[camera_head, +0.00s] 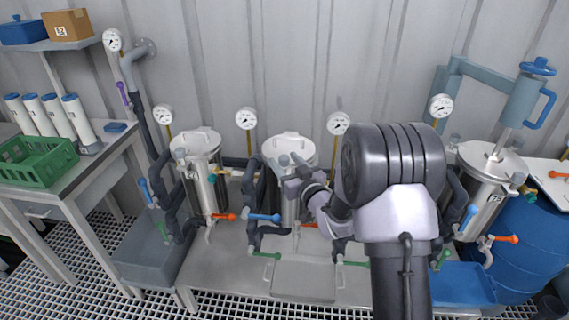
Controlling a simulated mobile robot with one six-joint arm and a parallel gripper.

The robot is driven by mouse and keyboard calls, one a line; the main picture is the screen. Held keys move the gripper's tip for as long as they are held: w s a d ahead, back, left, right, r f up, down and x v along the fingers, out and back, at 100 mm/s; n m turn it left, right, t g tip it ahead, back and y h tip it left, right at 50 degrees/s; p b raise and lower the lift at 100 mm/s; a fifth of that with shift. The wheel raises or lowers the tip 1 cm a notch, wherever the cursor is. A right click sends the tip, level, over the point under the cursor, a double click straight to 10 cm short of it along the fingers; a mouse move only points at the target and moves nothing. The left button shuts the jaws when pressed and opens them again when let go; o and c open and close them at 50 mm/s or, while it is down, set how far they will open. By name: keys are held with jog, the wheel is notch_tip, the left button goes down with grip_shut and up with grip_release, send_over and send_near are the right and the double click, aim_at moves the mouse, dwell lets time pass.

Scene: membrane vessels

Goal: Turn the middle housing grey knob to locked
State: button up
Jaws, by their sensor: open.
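My gripper (293,172) is open in front of the middle housing, close to the knob. Its grey fingers overlap the knob area, so I cannot tell whether they touch it. My arm comes in from the lower right and hides what stands just right of the middle housing.
The left housing (203,180) and right housing (486,190) flank the middle one. Pressure gauges (246,118) stand behind. Blue valve handles (264,217), orange handles (225,217) and green handles (266,255) stick out low in front. A side table (95,165) holds a green crate (36,180).

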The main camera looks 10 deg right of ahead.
jog(key=shift+w+a, duration=0.1)
jog(key=shift+w, duration=0.3)
grip_shut()
